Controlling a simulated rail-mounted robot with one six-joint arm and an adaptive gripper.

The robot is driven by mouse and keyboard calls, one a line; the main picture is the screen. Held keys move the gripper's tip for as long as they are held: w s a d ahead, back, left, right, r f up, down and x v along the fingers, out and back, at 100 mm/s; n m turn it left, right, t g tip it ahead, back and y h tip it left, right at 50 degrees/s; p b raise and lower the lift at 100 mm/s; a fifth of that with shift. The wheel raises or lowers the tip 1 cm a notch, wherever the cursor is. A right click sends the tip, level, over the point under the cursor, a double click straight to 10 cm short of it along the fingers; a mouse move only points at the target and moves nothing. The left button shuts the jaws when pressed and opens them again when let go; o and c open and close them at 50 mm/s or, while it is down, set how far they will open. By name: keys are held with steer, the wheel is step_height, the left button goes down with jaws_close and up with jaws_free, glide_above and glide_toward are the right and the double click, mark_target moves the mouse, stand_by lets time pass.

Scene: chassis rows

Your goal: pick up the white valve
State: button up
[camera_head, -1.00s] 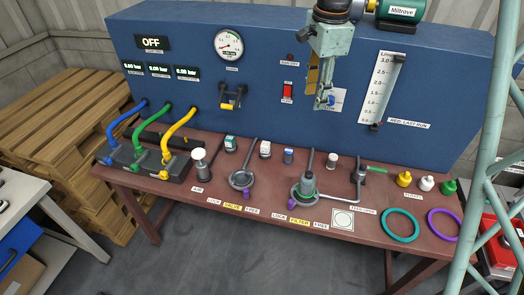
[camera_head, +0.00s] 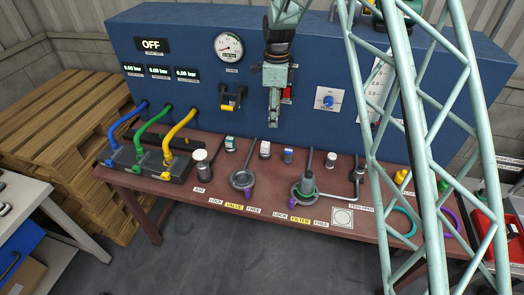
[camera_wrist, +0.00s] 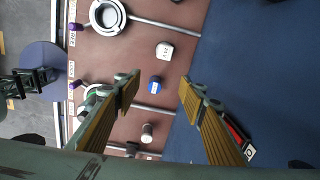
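A small white block with a marked label (camera_head: 265,150) stands on the red-brown bench and looks like the white valve. It also shows in the wrist view (camera_wrist: 164,51), above the blue-topped block (camera_wrist: 155,83). A white-topped cylinder (camera_head: 331,160) stands further right and shows low in the wrist view (camera_wrist: 147,131). My gripper (camera_head: 274,122) hangs above the bench in front of the blue panel, apart from these pieces. In the wrist view its fingers (camera_wrist: 158,90) are wide apart and empty, with the blue-topped block in view between the tips.
A green-and-white block (camera_head: 230,143) and a larger white-topped can (camera_head: 201,166) stand to the left. Ring fixtures with handles (camera_head: 242,180) (camera_head: 305,190) lie in front. The blue panel (camera_head: 190,45) rises behind. My lattice arm links cover the bench's right part.

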steer(key=m, duration=0.1)
glide_above(266, 144)
step_height(266, 144, down, 5)
steer(key=shift+w+a, duration=0.1)
steer(key=shift+a, duration=0.05)
steer(key=shift+f, duration=0.15)
steer(key=shift+f, duration=4.15)
steer(key=shift+f+p, duration=0.35)
steer(key=shift+f, duration=2.25)
steer(key=shift+c, duration=0.7)
steer(key=c, duration=1)
